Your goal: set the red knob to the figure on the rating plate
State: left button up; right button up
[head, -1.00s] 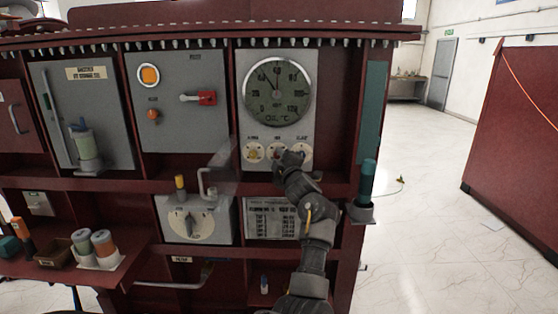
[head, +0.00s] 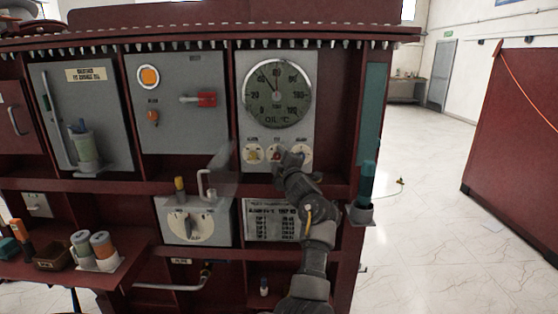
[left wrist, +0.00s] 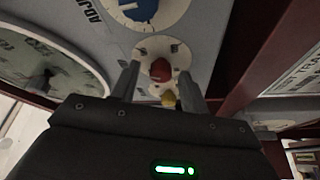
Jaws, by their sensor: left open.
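The red knob (head: 276,153) is the middle one of three small knobs under the round oil temperature gauge (head: 276,93). In the left wrist view the red knob (left wrist: 161,70) sits on a round white dial between the finger ends. My left gripper (left wrist: 160,76) is open, one finger on each side of the knob; I cannot tell whether they touch it. In the head view my left gripper (head: 284,161) is at the knob's lower right. The rating plate (head: 269,219) is below, partly behind my arm; its print is too small to read.
A yellow knob (left wrist: 168,99) and a blue knob (left wrist: 137,9) flank the red one. A red shelf edge (head: 220,187) runs just below the gauge panel. A grey box with a dial (head: 187,224) stands at lower left. Open floor (head: 440,230) lies to the right.

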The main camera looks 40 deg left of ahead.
pick_arm(q)
jog(key=r+b+v, duration=0.1)
jog(key=v, duration=0.6)
jog(key=shift+d+f, duration=0.15)
jog(key=shift+f, duration=0.4)
pick_arm(e)
jog(key=shift+w+d+f, duration=0.2)
jog(key=shift+d+f, duration=0.15)
jog(key=shift+d, duration=0.15)
jog(key=shift+w+d+f, duration=0.15)
jog(key=shift+d+f, duration=0.15)
jog(key=shift+d, duration=0.2)
jog(key=shift+a, duration=0.1)
